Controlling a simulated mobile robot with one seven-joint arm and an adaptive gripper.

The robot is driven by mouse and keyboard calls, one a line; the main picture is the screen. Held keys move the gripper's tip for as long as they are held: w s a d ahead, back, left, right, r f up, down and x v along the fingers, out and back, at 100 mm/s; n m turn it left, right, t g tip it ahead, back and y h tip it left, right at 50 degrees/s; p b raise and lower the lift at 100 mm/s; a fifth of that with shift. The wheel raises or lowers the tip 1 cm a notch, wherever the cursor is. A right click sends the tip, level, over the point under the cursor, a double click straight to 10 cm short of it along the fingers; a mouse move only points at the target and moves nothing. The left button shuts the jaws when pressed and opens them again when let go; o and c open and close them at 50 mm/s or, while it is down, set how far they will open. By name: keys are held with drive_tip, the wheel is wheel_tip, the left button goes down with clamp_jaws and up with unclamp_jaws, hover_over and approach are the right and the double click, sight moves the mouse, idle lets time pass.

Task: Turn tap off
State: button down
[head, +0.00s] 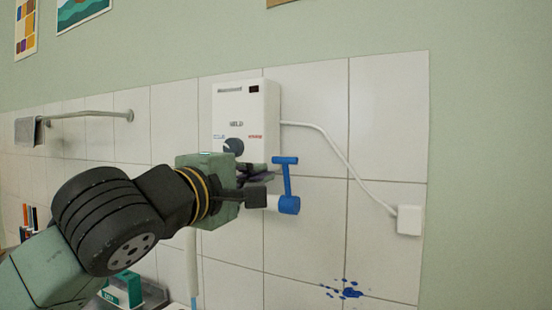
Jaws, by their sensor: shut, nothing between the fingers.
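The tap (289,205) is a blue fitting on the tiled wall, below a white water heater box. Its blue lever handle (286,172) stands up from the body with a short crossbar on top. My gripper (265,186) is just left of the tap, shut with nothing between its fingers. The fingers point right toward the tap's body and handle. I cannot tell whether they touch it. My gripper hides the left part of the tap and the lower part of the heater.
The white heater (246,110) has a dark knob (234,147). Its white cable (335,150) runs to a wall box (410,220) at right. A towel rail (90,114) is at left. Blue splashes (350,292) mark the lower wall. A green box (122,290) stands lower left.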

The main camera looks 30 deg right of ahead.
sight(284, 158)
drive_tip(key=p+x, duration=0.2)
drive_tip(key=x, duration=0.4)
drive_tip(key=shift+w+d+r, duration=0.1)
drive_tip(key=shift+d+r, duration=0.05)
drive_tip(key=shift+d, duration=0.25)
drive_tip(key=shift+w+d, duration=0.2)
drive_tip(key=shift+w+d+b, duration=0.1)
drive_tip(key=shift+d+b, duration=0.1)
drive_tip(key=shift+b, duration=0.2)
drive_tip(key=shift+w+d+r+y+p, duration=0.4)
drive_tip(key=shift+d+r+p, duration=0.1)
drive_tip(key=shift+r+p, duration=0.1)
drive_tip(key=shift+d+f+g+b, duration=0.2)
drive_tip(key=shift+g+b, duration=0.1)
drive_tip(key=shift+b, duration=0.1)
drive_tip(key=shift+w+d+r, duration=0.15)
drive_tip(key=shift+d+r, duration=0.05)
drive_tip(key=shift+d, duration=0.05)
drive_tip(key=shift+a, duration=0.15)
